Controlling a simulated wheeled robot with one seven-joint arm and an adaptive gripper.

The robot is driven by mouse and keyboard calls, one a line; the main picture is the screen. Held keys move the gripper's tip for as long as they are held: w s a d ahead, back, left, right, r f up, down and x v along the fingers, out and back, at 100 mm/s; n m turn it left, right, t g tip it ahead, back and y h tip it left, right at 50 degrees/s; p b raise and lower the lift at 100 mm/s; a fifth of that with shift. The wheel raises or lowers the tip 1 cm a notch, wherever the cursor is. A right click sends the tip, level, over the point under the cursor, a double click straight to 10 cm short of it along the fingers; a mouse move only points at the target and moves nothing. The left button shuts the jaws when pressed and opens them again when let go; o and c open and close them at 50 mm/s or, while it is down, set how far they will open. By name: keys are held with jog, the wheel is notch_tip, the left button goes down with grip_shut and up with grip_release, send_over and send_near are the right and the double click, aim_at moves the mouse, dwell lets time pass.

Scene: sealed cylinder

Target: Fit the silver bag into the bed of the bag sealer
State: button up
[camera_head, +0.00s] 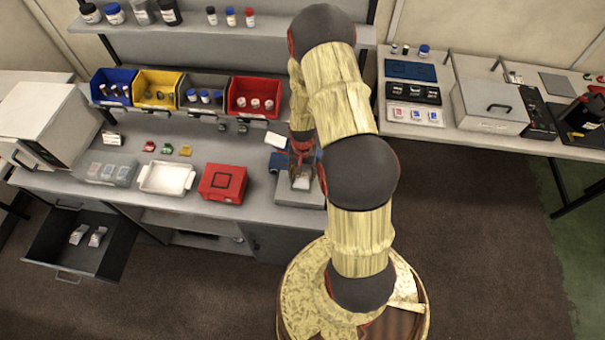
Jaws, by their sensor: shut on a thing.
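My gripper (303,172) points down at the right end of the workbench and is shut on a small silver bag (302,184). The bag shows as a pale patch below the fingers, over a light grey, box-shaped unit (290,196) that looks like the bag sealer. A dark blue part (278,161) stands at its back left. My arm and fingers hide much of the sealer's bed, so I cannot tell whether the bag touches it or is just above it.
A red box (222,184) and a white tray (166,178) stand left of the sealer. An open drawer (70,262) at lower left holds two small bags (88,236). Coloured bins (253,98) line the bench back. A second table (470,140) stands at right.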

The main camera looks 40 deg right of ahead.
jog(key=shift+w+d+f, duration=0.1)
jog(key=shift+f, duration=0.2)
jog(key=o, duration=1.1)
